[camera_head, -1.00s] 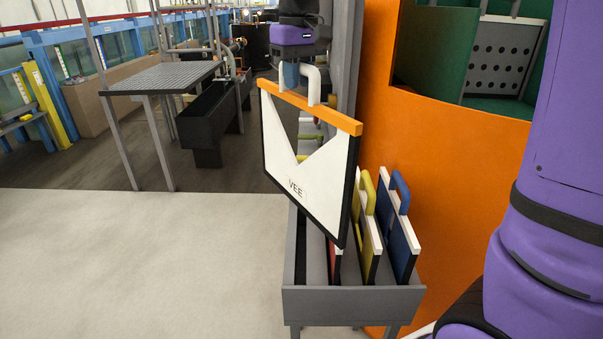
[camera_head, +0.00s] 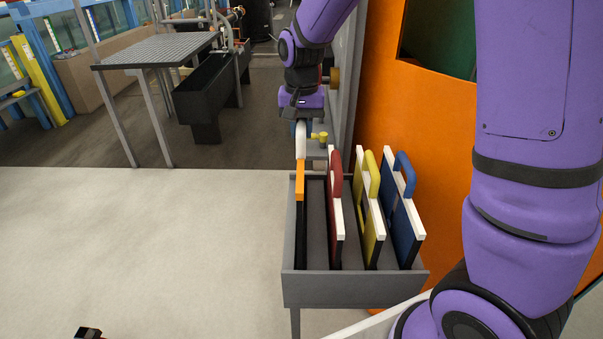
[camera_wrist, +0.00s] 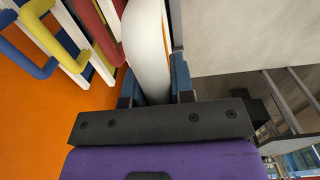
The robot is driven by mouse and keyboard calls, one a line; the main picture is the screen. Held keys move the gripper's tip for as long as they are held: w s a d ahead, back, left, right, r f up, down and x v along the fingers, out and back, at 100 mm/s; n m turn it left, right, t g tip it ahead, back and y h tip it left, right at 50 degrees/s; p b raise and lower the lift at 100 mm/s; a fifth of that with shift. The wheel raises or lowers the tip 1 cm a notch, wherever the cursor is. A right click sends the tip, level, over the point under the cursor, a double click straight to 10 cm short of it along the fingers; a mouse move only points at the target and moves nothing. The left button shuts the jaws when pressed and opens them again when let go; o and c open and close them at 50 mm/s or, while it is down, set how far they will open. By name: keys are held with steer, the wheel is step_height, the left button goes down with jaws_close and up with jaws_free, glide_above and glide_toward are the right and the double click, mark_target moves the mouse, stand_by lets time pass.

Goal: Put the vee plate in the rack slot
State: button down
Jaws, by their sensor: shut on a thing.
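The vee plate (camera_head: 300,190) is seen edge-on in the head view, with its orange top bar and dark edge. It stands upright in the leftmost part of the grey rack (camera_head: 355,289), its lower part behind the rack's front wall. Whether it touches the rack floor is hidden. My gripper (camera_head: 301,127) is above it, shut on its white handle (camera_head: 301,148). In the wrist view the white handle (camera_wrist: 147,45) runs between the blue finger pads of my gripper (camera_wrist: 157,90).
A red-handled plate (camera_head: 336,195), a yellow-handled plate (camera_head: 370,195) and a blue-handled plate (camera_head: 404,205) stand in the rack to the right. An orange wall (camera_head: 425,125) rises behind them. A small yellow valve (camera_head: 319,138) shows near my gripper.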

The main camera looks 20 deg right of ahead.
step_height(320, 180, down, 11)
stand_by(0.7)
steer(key=shift+f, duration=0.2)
steer(key=c, duration=1)
jaws_free()
